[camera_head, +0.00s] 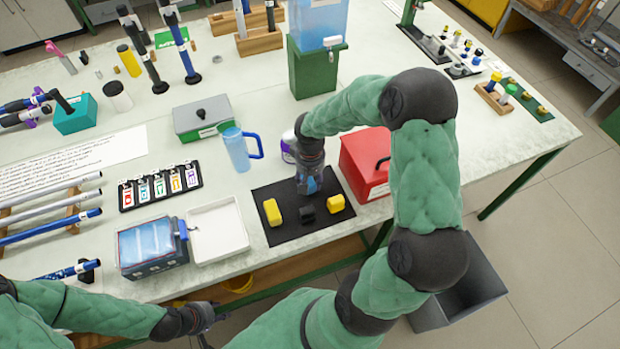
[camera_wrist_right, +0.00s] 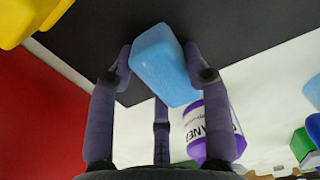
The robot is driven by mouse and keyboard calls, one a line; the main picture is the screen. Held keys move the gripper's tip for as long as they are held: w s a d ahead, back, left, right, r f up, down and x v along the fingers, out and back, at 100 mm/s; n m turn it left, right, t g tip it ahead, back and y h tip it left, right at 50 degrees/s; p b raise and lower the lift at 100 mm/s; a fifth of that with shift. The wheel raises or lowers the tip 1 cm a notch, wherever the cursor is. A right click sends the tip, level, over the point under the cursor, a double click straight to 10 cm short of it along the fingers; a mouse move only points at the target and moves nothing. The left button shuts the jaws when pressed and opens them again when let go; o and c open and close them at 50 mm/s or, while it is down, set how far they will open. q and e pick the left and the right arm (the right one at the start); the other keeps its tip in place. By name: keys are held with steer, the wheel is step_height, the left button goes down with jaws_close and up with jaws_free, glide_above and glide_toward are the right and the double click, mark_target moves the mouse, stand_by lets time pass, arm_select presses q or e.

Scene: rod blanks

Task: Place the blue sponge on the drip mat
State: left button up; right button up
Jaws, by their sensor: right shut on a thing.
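The blue sponge (camera_wrist_right: 165,62) is a light blue block. In the wrist view it sits between the fingers of my right gripper (camera_wrist_right: 160,70), which is shut on it. In the head view my right gripper (camera_head: 311,185) points down over the back part of the black drip mat (camera_head: 287,234), and the sponge is mostly hidden there. Whether the sponge touches the mat I cannot tell.
A red box (camera_head: 365,165) stands right of the mat, and a purple-and-white bottle (camera_wrist_right: 212,125) stands behind it. A blue pitcher (camera_head: 237,150), a white tray (camera_head: 217,231) and a bin with blue contents (camera_head: 152,248) are to the left. The mat's left back corner is bare.

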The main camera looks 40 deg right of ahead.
steer(key=o, duration=1)
steer(key=shift+r, duration=0.25)
step_height(320, 180, up, 12)
steer(key=p, duration=0.3)
steer(key=shift+f+p, duration=0.1)
steer(key=shift+p, duration=0.25)
